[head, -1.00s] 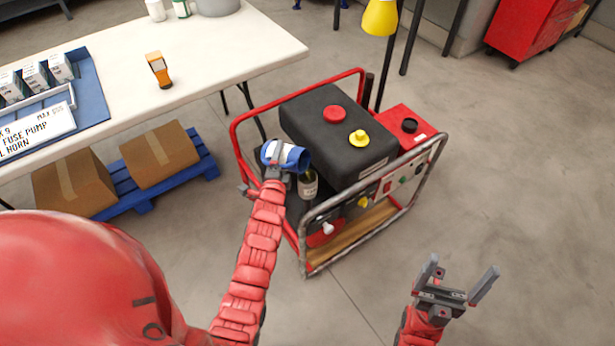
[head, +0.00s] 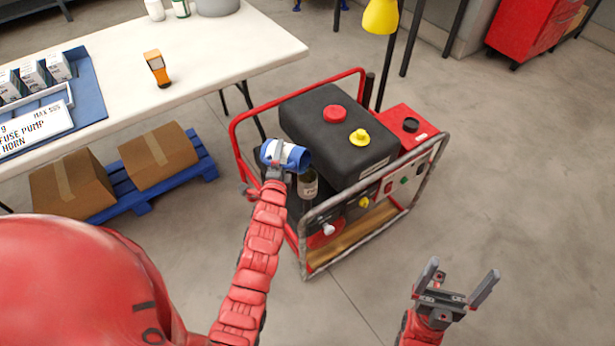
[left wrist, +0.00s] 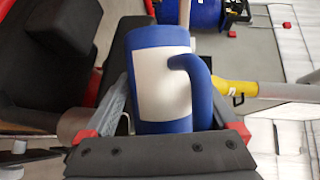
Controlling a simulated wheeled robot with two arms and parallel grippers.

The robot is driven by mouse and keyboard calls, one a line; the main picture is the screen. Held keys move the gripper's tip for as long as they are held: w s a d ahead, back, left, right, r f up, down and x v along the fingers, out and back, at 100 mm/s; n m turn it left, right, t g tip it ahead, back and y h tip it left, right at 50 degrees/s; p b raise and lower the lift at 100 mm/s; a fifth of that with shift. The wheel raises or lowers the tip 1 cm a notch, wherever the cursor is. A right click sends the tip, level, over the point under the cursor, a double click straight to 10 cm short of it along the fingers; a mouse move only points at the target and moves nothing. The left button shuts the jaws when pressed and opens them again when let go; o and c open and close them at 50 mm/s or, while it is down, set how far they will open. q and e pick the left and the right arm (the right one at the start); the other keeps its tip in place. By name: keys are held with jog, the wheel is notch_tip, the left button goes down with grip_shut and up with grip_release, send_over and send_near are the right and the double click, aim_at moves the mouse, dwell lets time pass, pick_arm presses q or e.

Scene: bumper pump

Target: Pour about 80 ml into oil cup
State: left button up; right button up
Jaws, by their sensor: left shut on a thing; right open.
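A blue jug with a white label (head: 290,154) is tilted far over, its mouth end toward the right, beside the generator's black tank. It also shows in the left wrist view (left wrist: 160,85), with its handle toward the right. My left gripper (head: 273,160) is shut on the jug. A small dark cup with a pale label (head: 308,187), which looks like the oil cup, stands just below the jug's mouth on the generator's near side. I cannot make out a stream or the level in the cup. My right gripper (head: 457,287) is open and empty, off to the right over the floor.
The generator's metal frame (head: 428,180) surrounds the cup area. Its black tank (head: 310,120) carries a red cap (head: 335,114) and a yellow cap (head: 359,137). A white table (head: 220,45) stands at the left, with boxes on a blue pallet (head: 207,163) below. Floor at right is clear.

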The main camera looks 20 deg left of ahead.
pick_arm(q)
jog(key=r+n+p, duration=0.1)
jog(key=p, duration=0.4)
jog(key=shift+a+g, duration=0.3)
jog(key=shift+a, duration=0.05)
notch_tip(320, 180, down, 2)
jog(key=shift+a+f+n+h+p, duration=0.15)
jog(key=shift+n+h+p, duration=0.45)
jog(key=shift+n+p, duration=0.3)
jog(key=shift+f, duration=0.3)
jog(key=shift+w+r+n+g+h+p, duration=0.1)
jog(key=shift+r+n+g+h+p, duration=0.25)
jog(key=shift+p, duration=0.55)
jog(key=shift+f+n, duration=0.2)
jog(key=shift+n, duration=0.25)
